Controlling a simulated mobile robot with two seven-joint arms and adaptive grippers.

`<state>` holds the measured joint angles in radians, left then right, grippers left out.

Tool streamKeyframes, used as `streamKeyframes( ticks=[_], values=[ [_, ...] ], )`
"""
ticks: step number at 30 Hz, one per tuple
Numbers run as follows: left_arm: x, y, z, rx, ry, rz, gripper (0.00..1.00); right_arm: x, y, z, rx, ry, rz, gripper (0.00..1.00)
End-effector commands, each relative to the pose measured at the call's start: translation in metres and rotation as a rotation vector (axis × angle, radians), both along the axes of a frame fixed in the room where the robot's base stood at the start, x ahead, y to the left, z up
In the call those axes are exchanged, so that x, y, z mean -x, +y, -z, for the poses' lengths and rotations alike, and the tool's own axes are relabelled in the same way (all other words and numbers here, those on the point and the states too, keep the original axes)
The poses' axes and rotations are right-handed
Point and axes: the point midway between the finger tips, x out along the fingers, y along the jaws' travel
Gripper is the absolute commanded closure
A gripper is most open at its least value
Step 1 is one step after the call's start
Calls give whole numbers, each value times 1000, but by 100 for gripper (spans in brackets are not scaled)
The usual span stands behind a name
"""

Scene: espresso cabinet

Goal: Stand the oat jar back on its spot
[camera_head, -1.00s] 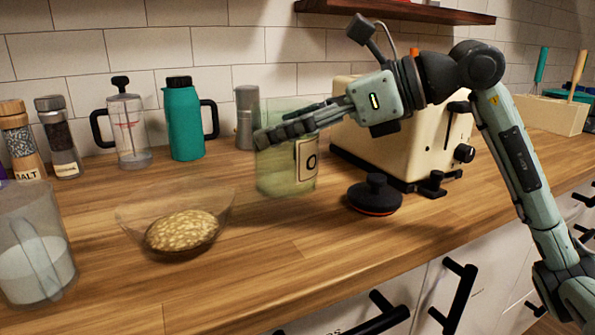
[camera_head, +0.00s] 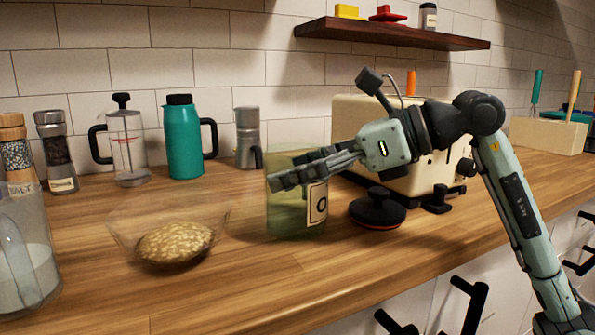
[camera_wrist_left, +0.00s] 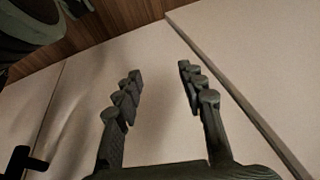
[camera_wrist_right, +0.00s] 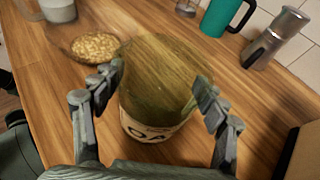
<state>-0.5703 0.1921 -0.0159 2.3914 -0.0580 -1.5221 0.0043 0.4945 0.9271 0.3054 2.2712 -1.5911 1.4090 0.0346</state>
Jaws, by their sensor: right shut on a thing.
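The oat jar (camera_head: 290,217) is a greenish see-through glass jar with a pale label and no lid on it. It looks empty and stands about upright at the middle of the wooden counter. Whether its base touches the counter I cannot tell. My right gripper (camera_head: 285,180) is shut around the jar's upper part. In the right wrist view the fingers (camera_wrist_right: 158,82) lie on both sides of the jar (camera_wrist_right: 155,115), and its label is partly hidden. My left gripper (camera_wrist_left: 158,85) is open and empty, facing pale cabinet fronts below the counter.
A glass bowl of oats (camera_head: 170,240) is left of the jar. The black lid (camera_head: 377,209) lies to its right, before the cream toaster (camera_head: 350,120). A pitcher (camera_head: 25,265) is front left.

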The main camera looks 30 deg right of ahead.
Motion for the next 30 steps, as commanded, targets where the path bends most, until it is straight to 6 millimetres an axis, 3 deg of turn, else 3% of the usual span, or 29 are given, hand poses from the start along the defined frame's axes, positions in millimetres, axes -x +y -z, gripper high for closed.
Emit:
streamKeyframes(
  ticks=[8,9,14,27,30],
  values=[
    [-5,-4,-4,6,-30,10,60,0,0,2,0,-2,1,70],
    [-5,-5,-5,6,-32,10,60,0,0,3,0,0,0,26],
    [-5,-4,-5,6,-31,10,60,0,0,3,0,0,0,6],
    [-1,-1,-2,1,-3,1,60,0,0,-2,0,0,0,6],
    [2,0,-4,-2,-5,-1,60,9,-10,-4,2,-1,5,6]
  ],
)
